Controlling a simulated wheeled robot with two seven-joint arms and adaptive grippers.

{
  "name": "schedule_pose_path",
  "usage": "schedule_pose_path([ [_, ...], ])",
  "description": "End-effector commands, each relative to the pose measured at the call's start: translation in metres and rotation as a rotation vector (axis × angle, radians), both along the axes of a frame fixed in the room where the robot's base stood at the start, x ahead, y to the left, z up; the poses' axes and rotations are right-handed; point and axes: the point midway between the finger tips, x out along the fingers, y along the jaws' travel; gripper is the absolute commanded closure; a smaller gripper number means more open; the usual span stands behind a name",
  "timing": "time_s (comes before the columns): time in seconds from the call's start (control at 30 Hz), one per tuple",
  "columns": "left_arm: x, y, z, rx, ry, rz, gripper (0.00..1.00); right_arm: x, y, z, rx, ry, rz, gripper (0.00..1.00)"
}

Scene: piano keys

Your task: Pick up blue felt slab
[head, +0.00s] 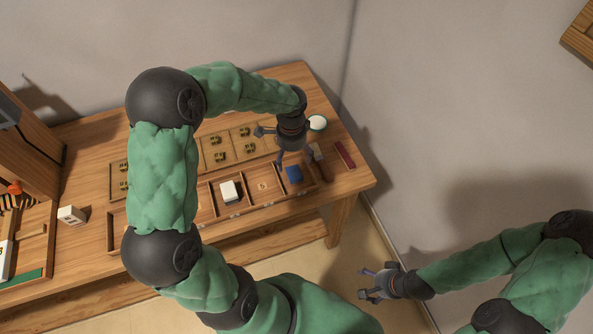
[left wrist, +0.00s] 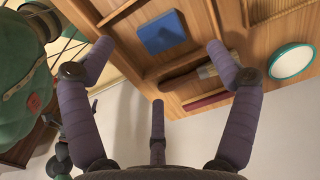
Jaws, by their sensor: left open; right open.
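The blue felt slab (head: 293,174) lies in the rightmost compartment of the front wooden tray (head: 214,196) on the table. In the left wrist view the slab (left wrist: 162,32) shows as a flat blue square, beyond and between the spread fingers. My left gripper (head: 284,146) is open and empty above the table, behind the slab in the head view; it also shows in the left wrist view (left wrist: 150,70). It looks apart from the slab. My right gripper (head: 368,283) is open and empty, off the table's front right side.
A white block (head: 229,191) sits in another tray compartment. A dark brush-like tool (head: 323,167), a red bar (head: 344,155) and a round white-topped dish (head: 317,123) lie right of the slab. A second white block (head: 71,214) stands at left. The wall is behind.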

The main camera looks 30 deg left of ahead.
Motion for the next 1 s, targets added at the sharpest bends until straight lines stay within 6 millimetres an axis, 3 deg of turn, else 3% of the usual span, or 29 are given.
schedule_pose_path([
  [0.13,0.000,0.000,-0.026,0.000,0.001,-0.001,0.12,0.000,0.000,-0.009,0.000,0.000,0.000,0.19],
  [0.4,0.001,-0.002,-0.044,0.000,0.000,0.000,0.12,0.000,0.000,-0.014,0.000,0.000,0.000,0.19],
  [0.7,0.005,-0.004,-0.084,0.000,0.000,0.002,0.12,0.000,0.000,-0.030,0.000,0.000,0.000,0.19],
  [0.97,0.005,-0.004,-0.087,0.001,-0.001,0.002,0.12,0.000,0.000,-0.030,0.000,-0.001,0.000,0.19],
  [1.0,0.005,-0.004,-0.087,0.001,-0.001,0.002,0.17,0.000,0.000,-0.030,0.000,-0.001,0.000,0.19],
])
